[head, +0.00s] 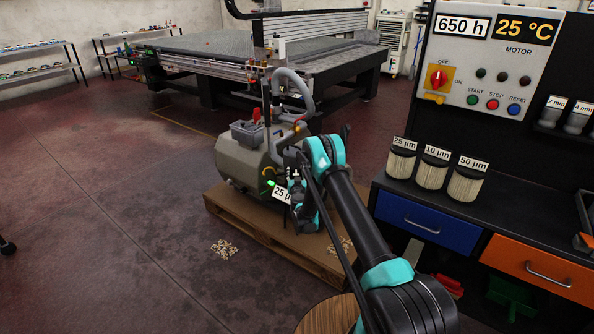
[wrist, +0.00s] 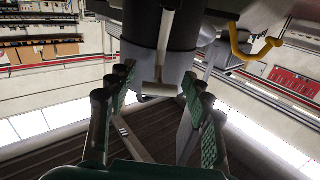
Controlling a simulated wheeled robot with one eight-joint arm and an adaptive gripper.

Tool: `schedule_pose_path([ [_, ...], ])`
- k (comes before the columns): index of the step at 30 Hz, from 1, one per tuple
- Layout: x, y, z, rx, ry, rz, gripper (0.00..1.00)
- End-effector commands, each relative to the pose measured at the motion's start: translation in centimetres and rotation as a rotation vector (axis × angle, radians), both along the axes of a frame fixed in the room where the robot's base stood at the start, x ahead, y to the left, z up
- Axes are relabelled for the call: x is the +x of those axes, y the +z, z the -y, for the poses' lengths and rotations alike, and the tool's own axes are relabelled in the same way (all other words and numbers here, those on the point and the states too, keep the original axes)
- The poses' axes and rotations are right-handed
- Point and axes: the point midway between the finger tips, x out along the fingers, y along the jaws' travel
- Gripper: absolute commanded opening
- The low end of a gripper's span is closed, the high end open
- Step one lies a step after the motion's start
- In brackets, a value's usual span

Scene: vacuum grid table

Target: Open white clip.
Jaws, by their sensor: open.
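A pale, whitish clip (wrist: 166,45) with a T-shaped lower end lies against a dark cylinder with a grey lower band in the wrist view. My gripper (wrist: 160,80) is open, with green-padded fingers on both sides of the clip's lower end. I cannot tell whether the fingers touch it. A yellow clip (wrist: 240,45) is to the right. In the head view my gripper (head: 297,198) is at the right side of the grey-green vacuum pump (head: 238,163), by a 25 µm label (head: 282,194). The white clip cannot be made out there.
The pump stands on a wooden pallet (head: 262,242). A black workbench (head: 400,193) with a blue drawer and several labelled filters is close on the right. Small debris (head: 223,249) lies on the floor. The floor on the left is mostly clear.

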Motion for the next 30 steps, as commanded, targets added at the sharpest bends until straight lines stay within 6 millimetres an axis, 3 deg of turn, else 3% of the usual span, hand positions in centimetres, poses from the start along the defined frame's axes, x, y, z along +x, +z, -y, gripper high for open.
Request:
schedule_pose_path([
  [6,-0.01,0.0,-0.02,0.0,0.0,0.0,0.51],
  [18,-0.02,0.01,-0.08,0.0,0.001,0.0,0.01],
  [30,-0.04,0.0,-0.16,0.0,0.003,0.0,0.0],
])
